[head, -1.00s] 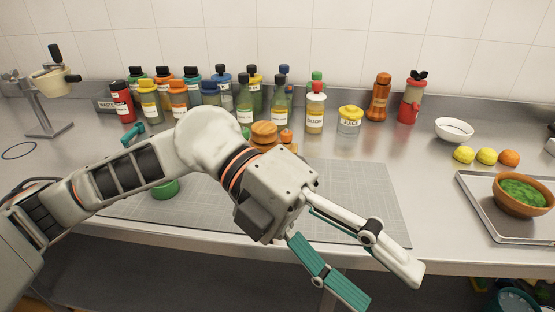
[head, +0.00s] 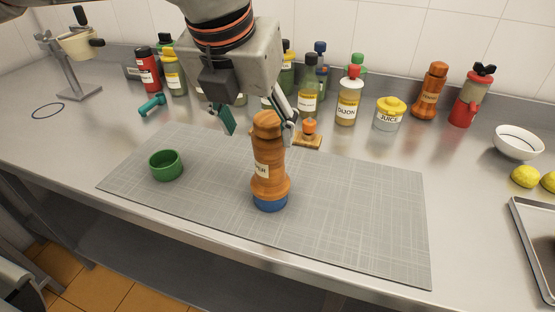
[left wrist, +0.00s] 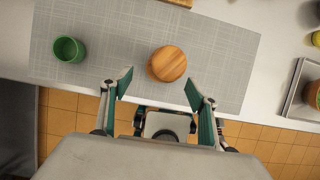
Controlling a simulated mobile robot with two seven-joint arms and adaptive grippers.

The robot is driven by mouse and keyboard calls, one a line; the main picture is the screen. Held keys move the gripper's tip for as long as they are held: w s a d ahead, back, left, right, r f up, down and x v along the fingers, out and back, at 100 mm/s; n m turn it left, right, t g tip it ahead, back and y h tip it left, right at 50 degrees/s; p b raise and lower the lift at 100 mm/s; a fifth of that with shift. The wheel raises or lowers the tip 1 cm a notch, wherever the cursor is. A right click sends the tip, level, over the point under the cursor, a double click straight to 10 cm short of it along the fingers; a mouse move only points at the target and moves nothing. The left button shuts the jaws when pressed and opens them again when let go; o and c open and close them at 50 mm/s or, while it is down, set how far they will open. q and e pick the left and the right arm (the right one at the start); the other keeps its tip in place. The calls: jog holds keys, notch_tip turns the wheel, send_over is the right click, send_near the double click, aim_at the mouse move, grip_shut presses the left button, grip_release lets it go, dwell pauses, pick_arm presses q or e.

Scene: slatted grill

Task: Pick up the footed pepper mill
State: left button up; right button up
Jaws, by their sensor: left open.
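The footed pepper mill (head: 268,172), brown wood with a pale label and a blue foot, stands upright on the grey mat. My left gripper (head: 260,132) points down over it, open and empty, with one teal-lined finger on each side of the mill's top in the head view. In the left wrist view the mill's round wooden top (left wrist: 167,63) lies a little above the gap between the open fingertips (left wrist: 158,87). I see no contact. My right gripper is not in view.
A green cup (head: 166,166) stands on the mat (head: 350,215) to the left. A small wooden stand with an orange knob (head: 309,132) is behind the mill. Several bottles, a juice jar (head: 389,114) and another brown mill (head: 430,92) line the back. The mat's right part is clear.

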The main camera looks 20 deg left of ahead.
aim_at(270, 141)
pick_arm(q)
jog(key=shift+x, duration=1.5)
jog(key=x, duration=0.2)
jog(key=d+x, duration=0.1)
jog(key=x, duration=0.1)
jog(key=shift+w+f+b, duration=0.3)
jog(key=shift+w, duration=0.05)
jog(key=c, duration=0.5)
jog(key=shift+r, duration=0.1)
jog(key=c, duration=1.1)
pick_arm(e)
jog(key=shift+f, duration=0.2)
pick_arm(q)
jog(key=shift+r, duration=0.1)
jog(key=shift+c, duration=0.2)
jog(key=shift+r, duration=0.65)
notch_tip(270, 141, up, 19)
jog(key=p, duration=0.2)
jog(key=shift+f+p, duration=0.2)
jog(key=shift+p, duration=0.1)
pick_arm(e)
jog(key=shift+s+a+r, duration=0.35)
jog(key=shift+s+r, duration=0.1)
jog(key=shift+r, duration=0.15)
